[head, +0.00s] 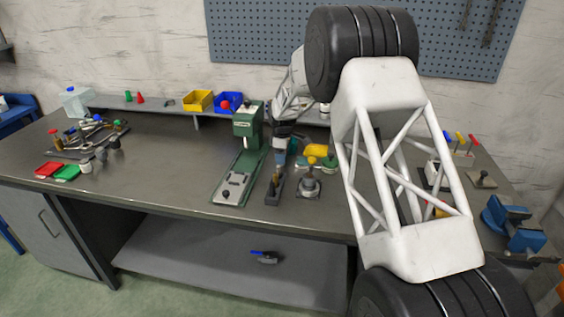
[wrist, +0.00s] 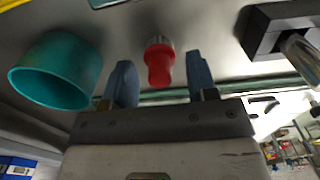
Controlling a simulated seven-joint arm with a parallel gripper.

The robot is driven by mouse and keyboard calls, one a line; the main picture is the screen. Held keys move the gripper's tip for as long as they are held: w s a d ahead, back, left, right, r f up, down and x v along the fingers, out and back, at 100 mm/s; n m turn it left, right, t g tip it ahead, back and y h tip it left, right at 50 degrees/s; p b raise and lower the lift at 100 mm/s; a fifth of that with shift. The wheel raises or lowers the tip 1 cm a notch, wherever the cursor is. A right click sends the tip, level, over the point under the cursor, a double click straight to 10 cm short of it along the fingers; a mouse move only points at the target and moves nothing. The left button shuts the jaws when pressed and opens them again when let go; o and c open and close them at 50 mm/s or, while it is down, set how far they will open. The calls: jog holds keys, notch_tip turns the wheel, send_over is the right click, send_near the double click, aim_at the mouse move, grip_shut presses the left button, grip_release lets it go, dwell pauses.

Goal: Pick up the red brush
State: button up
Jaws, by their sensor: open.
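In the wrist view, a red, rounded object with a pale metallic collar, which looks like the red brush (wrist: 160,63), shows in the gap between my fingers. My gripper (wrist: 159,78) is open, with one blue finger on each side of it. I see no finger touching it, and cannot tell how far beyond the fingertips it lies. In the head view my gripper (head: 280,157) is low over the bench, just right of the green press. I cannot pick out the red brush there; the arm and tools crowd that spot.
A teal cup (wrist: 55,72) is left of my fingers, and a dark block with a metal cylinder (wrist: 300,50) is to the right. The green press (head: 247,127) stands close by on the bench (head: 165,160). A blue vise (head: 512,222) is far right.

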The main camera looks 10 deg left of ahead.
jog(key=shift+f, duration=0.25)
jog(key=shift+c, duration=0.2)
jog(key=c, duration=0.8)
